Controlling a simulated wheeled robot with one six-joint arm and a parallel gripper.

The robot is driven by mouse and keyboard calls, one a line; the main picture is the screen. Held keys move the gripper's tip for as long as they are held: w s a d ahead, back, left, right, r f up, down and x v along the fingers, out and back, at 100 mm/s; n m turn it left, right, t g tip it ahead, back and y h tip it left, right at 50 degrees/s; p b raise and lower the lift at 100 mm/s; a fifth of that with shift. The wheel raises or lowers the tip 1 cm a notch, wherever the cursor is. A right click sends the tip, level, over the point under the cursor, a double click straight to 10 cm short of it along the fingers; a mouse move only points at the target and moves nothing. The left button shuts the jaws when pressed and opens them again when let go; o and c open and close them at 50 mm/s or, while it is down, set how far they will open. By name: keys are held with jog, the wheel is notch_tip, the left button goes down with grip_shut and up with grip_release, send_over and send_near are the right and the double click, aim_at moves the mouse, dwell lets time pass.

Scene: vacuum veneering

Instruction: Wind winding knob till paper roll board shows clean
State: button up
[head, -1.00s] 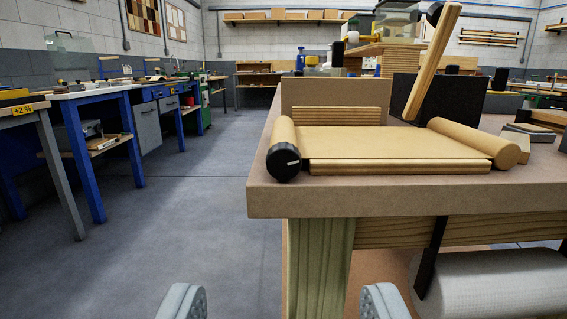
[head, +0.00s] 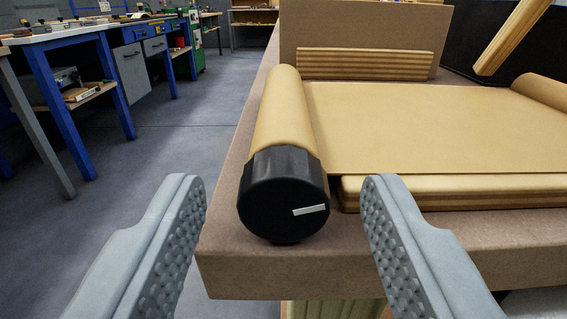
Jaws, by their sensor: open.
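The black winding knob (head: 284,195) sits on the near end of the left paper roll (head: 284,112), at the table's front left corner. A white mark on its face points right and slightly up. Brown paper (head: 430,125) runs from this roll across the board (head: 455,190) to a second roll (head: 545,92) at right. The paper covers the board's top, which looks plain tan; only the board's front edge shows. My gripper (head: 284,200) is open and empty. Its two fingers stand left and right of the knob, apart from it and nearer to the camera.
The table (head: 330,250) ends just in front of the knob, with open floor (head: 190,150) to the left. A striped wood block (head: 365,64) and brown panel (head: 360,28) stand behind the board. A slanted wooden bar (head: 512,38) rises at back right.

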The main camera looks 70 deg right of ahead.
jog(key=shift+d, duration=0.2)
jog(key=c, duration=0.9)
jog(key=shift+w+n, duration=0.1)
jog(key=shift+n, duration=1.5)
jog(key=shift+c, duration=0.2)
jog(key=o, duration=0.9)
jog(key=shift+o, duration=0.2)
